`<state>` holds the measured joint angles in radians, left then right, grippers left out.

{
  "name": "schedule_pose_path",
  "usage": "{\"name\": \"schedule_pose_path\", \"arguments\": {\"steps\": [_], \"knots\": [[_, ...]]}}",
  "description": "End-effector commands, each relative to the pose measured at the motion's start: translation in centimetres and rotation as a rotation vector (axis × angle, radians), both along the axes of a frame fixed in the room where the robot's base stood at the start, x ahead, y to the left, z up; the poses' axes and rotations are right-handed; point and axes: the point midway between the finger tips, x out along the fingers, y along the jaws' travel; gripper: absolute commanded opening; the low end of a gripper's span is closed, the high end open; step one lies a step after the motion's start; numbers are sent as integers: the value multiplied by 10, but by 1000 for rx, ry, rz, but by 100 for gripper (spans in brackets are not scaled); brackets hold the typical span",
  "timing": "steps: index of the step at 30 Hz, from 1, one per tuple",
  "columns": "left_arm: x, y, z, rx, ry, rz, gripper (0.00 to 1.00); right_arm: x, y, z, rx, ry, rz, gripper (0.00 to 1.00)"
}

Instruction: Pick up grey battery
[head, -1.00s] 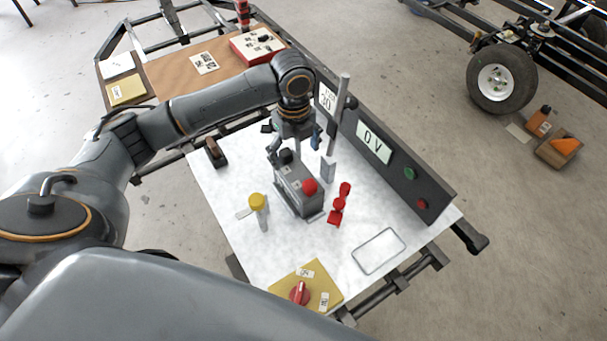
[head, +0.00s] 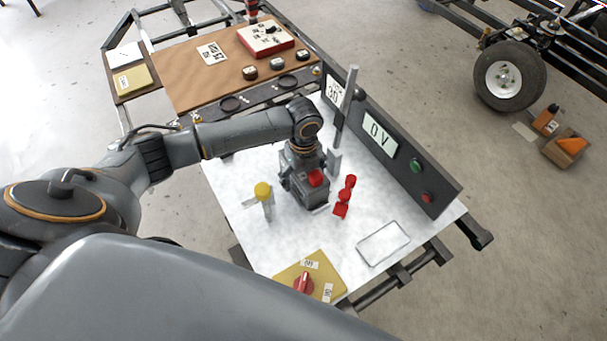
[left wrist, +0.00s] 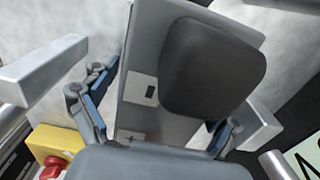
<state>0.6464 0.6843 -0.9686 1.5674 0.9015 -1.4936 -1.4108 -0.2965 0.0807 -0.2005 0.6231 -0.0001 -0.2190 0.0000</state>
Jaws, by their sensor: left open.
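The grey battery (head: 316,196) stands upright on the white tabletop in the head view, with a red terminal cap (head: 316,177) on top. My left gripper (head: 300,172) is down over its far end and hides that part. In the left wrist view the battery's grey top (left wrist: 145,60) and large black cap (left wrist: 212,65) fill the middle. My left gripper's blue-grey fingers (left wrist: 158,110) are open, one on each side of the battery. I cannot tell whether they touch it. My right gripper is in neither view.

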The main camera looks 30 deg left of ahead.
Motion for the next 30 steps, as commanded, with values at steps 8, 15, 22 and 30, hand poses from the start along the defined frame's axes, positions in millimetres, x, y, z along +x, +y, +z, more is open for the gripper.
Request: {"name": "schedule_pose_path", "arguments": {"steps": [8, 15, 22, 30], "knots": [[0, 0, 0, 0, 0, 0, 69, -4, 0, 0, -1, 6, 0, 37], [0, 0, 0, 1, 0, 0, 20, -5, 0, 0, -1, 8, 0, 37], [3, 0, 5, -2, -9, 1, 0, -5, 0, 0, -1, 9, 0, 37], [4, 0, 14, -1, -10, 1, 0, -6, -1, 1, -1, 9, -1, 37]]}}
